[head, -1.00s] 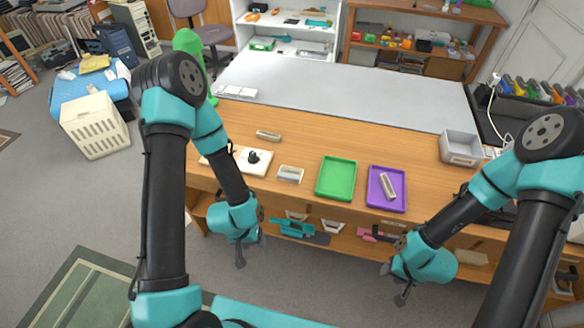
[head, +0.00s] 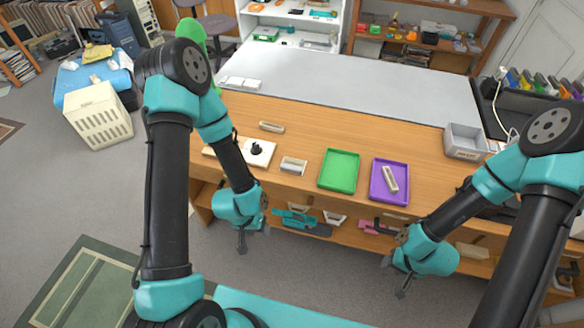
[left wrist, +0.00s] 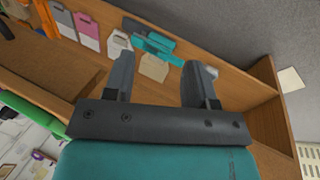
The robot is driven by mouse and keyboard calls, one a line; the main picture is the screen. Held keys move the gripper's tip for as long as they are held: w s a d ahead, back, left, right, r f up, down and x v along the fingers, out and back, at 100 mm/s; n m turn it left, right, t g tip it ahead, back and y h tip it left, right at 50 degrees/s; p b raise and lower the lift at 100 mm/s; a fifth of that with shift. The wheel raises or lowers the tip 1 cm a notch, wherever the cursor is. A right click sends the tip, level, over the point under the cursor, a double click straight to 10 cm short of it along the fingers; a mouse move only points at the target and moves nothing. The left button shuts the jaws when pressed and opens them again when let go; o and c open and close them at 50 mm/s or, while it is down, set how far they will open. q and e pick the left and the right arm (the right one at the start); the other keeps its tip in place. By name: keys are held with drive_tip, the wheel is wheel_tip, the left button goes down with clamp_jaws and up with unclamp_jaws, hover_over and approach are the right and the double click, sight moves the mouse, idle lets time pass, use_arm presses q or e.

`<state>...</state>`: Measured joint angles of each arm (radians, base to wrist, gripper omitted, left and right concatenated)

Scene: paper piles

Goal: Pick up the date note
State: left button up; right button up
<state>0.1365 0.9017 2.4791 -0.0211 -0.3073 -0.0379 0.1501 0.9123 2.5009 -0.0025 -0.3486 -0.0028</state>
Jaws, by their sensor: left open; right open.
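I cannot tell which piece is the date note; no writing can be read. One small pale paper pile (head: 271,127) lies on the wooden table toward the left. Another small paper pile (head: 293,166) lies nearer the front edge. A long narrow pile (head: 390,179) lies in the purple tray (head: 376,194). My left gripper (head: 242,243) hangs in front of the table, below its top and apart from the piles. In the left wrist view its jaws (left wrist: 162,75) are open and empty, facing the shelf under the table. My right gripper (head: 396,280) hangs open in front of the table.
An empty green tray (head: 339,170) stands left of the purple one. A white board with a black knob (head: 257,150) lies at the left, partly behind my left arm. A grey bin (head: 464,142) stands at the right.

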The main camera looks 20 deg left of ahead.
use_arm(q)
drive_tip(key=w+d+r+m, duration=0.1)
drive_tip(key=w+r+m, duration=0.2)
drive_tip(key=w, duration=0.1)
drive_tip(key=w+d+r+m, duration=0.1)
drive_tip(key=w+r+m, duration=0.2)
drive_tip(key=w+m, duration=0.1)
drive_tip(key=w+d+r+m+g, duration=0.1)
drive_tip(key=w+d+r+m, duration=0.1)
drive_tip(key=w, duration=0.3)
drive_tip(key=shift+w+r+m+y, duration=0.3)
drive_tip(key=shift+w+r+m, duration=0.1)
drive_tip(key=shift+r+m, duration=0.25)
wheel_tip(320, 180, up, 15)
drive_tip(key=m+y, duration=0.3)
drive_tip(key=m, duration=0.6)
hover_over(291, 167)
drive_tip(key=shift+r, duration=0.15)
wheel_tip(291, 167, down, 12)
drive_tip(key=shift+f, duration=0.15)
